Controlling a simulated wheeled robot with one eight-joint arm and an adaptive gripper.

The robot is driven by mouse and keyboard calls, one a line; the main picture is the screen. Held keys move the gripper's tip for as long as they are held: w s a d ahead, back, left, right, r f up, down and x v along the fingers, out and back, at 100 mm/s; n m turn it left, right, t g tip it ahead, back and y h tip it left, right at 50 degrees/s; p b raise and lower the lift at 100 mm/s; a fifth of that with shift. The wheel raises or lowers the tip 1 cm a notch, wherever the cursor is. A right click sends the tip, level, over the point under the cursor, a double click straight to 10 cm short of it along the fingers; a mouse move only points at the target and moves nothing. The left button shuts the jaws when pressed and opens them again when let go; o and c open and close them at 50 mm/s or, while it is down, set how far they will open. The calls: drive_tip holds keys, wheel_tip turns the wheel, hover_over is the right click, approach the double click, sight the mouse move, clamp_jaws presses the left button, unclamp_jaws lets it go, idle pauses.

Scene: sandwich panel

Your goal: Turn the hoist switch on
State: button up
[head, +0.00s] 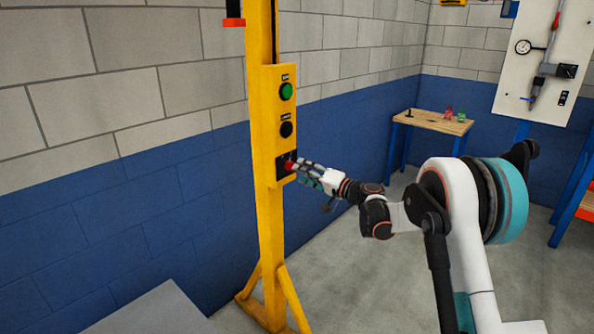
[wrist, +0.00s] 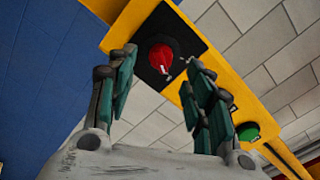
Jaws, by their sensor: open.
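The hoist switch (wrist: 161,58) is a red rotary knob on a black plate, low on the yellow control post (head: 268,210). My gripper (head: 301,167) reaches the post from the right. In the wrist view my gripper (wrist: 158,72) is open, with a finger on each side of the knob's lower part. I cannot tell whether the fingers touch it. The knob's handle looks tilted in the wrist view.
Above the knob on the post are a black button (head: 287,129) and a green button (head: 286,91). A wooden table (head: 436,123) with small items stands at the back. A white panel (head: 512,75) hangs at the right. A grey surface (head: 155,312) lies at the lower left.

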drive_tip(key=v, duration=0.7)
drive_tip(key=shift+s+d, duration=0.1)
drive_tip(key=s+d+r+n+g+h, duration=0.1)
drive_tip(key=s+d+r+h, duration=0.2)
drive_tip(key=s, duration=0.8)
drive_tip(key=s+r+g+h, duration=0.25)
drive_tip(key=s+r, duration=0.25)
drive_tip(key=s, duration=0.5)
drive_tip(key=s+d+f+h, duration=0.2)
drive_tip(key=s+d+h, duration=0.1)
drive_tip(key=s, duration=0.6)
drive_tip(key=s+d+f+h, duration=0.2)
drive_tip(key=s+d, duration=0.4)
drive_tip(key=s, duration=0.4)
drive_tip(key=s+d+f+h, duration=0.3)
drive_tip(key=s+d, duration=0.2)
drive_tip(key=s, duration=0.4)
drive_tip(key=shift+s+d+n+h, duration=0.2)
drive_tip(key=shift+s+n+h, duration=0.05)
drive_tip(key=shift+n+h, duration=0.15)
drive_tip(key=shift+c, duration=0.2)
